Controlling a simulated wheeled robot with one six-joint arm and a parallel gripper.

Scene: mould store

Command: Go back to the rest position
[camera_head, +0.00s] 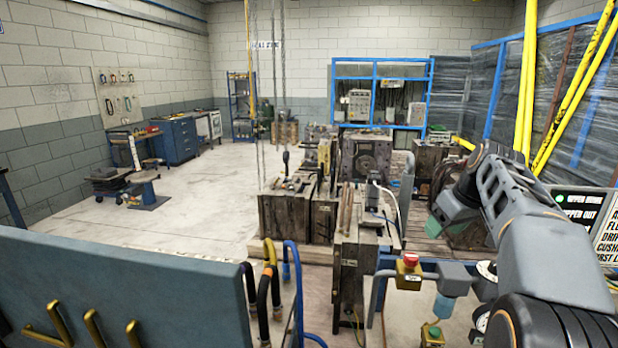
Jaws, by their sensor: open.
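My arm (520,215) reaches in from the lower right and bends down to the left at the right of the view. My gripper (441,225) is at its end, with pale green tips pointing down and left. It is open, and I see nothing held in it. It hangs in front of the wooden crates and above the bench fittings; the exact gap below it cannot be told.
A blue-grey panel (120,290) with brass hooks fills the lower left. Coloured hoses (270,275) stand beside it. Wooden crates (285,215) with metal moulds fill the middle. The left floor (200,205) is largely clear.

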